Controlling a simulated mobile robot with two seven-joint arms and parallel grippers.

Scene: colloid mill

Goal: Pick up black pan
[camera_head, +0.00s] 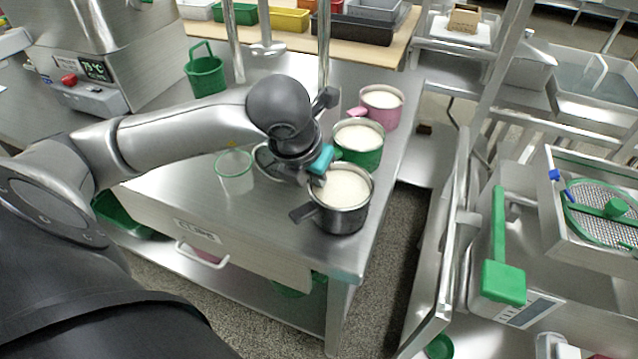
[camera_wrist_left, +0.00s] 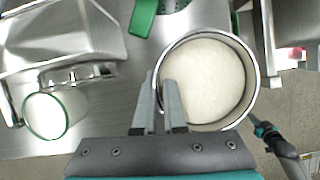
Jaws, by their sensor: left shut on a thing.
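The black pan (camera_head: 341,215) stands at the front right corner of the steel table, filled with a pale creamy content. Its short dark handle (camera_head: 302,213) points to the left front. My left gripper (camera_head: 316,180) is at the pan's left rim. In the left wrist view the pan (camera_wrist_left: 246,108) shows from above, and the gripper's two fingers (camera_wrist_left: 160,104) straddle its left wall, shut on the rim. The handle is hidden there. At the lower right of that view is a dark, teal-marked part that looks like my right gripper (camera_wrist_left: 268,131); its jaws are unclear.
A green pan (camera_head: 366,158) and a pink pan (camera_head: 381,113), both filled, stand behind the black one. A green-rimmed glass (camera_head: 236,178) stands to the left. A steel post (camera_head: 323,50) rises behind my arm. The table's right edge is close to the pans.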

